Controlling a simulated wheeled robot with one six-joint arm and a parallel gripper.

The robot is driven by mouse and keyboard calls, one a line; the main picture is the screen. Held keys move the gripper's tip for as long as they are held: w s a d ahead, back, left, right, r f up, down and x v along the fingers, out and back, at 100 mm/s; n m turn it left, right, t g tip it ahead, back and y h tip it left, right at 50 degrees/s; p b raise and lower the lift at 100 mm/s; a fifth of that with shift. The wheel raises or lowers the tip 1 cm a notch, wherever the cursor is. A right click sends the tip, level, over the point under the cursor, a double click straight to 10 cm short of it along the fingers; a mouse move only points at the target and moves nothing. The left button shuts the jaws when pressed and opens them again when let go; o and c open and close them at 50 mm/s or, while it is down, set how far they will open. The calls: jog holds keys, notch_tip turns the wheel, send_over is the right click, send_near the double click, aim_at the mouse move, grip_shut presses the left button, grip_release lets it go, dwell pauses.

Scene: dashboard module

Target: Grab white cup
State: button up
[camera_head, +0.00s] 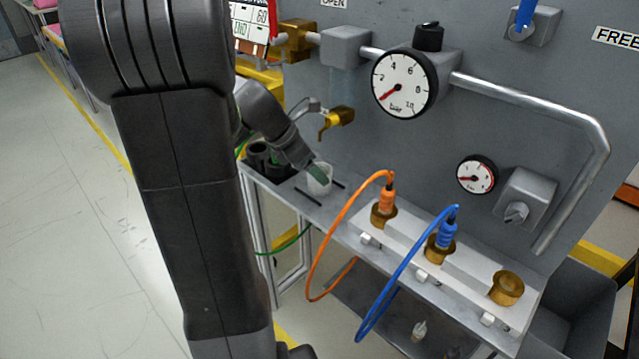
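Dark cylindrical holders (258,153) stand left of the cup. Orange (342,215) and blue (400,270) hoses loop from a white fitting block (470,268) on the right. A pressure gauge (404,83) is on the panel above. Open floor (70,220) lies at left.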

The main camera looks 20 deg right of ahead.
jog(key=x, duration=0.2)
jog(key=b+x, duration=0.1)
jog(key=x, duration=0.2)
jog(key=shift+a+f, duration=0.2)
jog(key=shift+a, duration=0.15)
jog(key=c, duration=1)
jog(key=shift+c, duration=0.3)
jog(key=shift+r, duration=0.1)
